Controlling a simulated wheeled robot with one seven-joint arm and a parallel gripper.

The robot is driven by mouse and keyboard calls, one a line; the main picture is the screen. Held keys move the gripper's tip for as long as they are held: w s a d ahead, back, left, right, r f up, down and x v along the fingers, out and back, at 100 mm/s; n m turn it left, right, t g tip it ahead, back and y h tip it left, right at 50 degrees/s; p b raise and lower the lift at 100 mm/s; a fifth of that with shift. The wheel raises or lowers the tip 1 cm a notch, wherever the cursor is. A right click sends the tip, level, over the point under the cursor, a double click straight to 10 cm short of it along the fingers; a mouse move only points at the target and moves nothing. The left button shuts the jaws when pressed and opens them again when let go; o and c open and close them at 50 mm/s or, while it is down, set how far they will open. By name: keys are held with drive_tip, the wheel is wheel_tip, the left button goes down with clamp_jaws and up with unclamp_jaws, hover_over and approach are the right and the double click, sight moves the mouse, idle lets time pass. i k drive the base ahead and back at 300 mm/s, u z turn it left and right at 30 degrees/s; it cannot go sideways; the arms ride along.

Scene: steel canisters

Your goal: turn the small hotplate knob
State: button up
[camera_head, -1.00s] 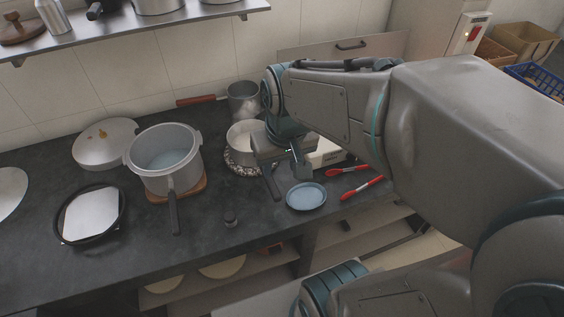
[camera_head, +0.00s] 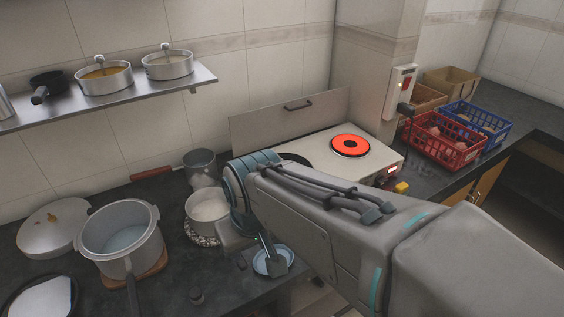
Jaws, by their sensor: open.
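The white hotplate (camera_head: 318,143) stands on the counter against the wall at the back right. Its right burner (camera_head: 350,145) glows orange-red. A second, dark burner (camera_head: 294,159) is mostly hidden behind my arm. On the front face, near a lit red display, a small dark knob (camera_head: 380,181) shows; its setting is too small to read. My arm hides the rest of the front face, so I cannot tell whether another knob is there. My gripper (camera_head: 258,264) is open and points down over the counter near the blue plate, well to the left of the visible knob.
A blue plate (camera_head: 272,261) lies below my gripper. A white-filled pot (camera_head: 207,208) stands just left of it, with a large grey pot (camera_head: 121,240) farther left. A yellow block (camera_head: 402,187) lies beside the hotplate's front. Red (camera_head: 441,140) and blue (camera_head: 478,120) crates stand at right.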

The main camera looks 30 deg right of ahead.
sight(380, 179)
drive_tip(key=z, duration=1.75)
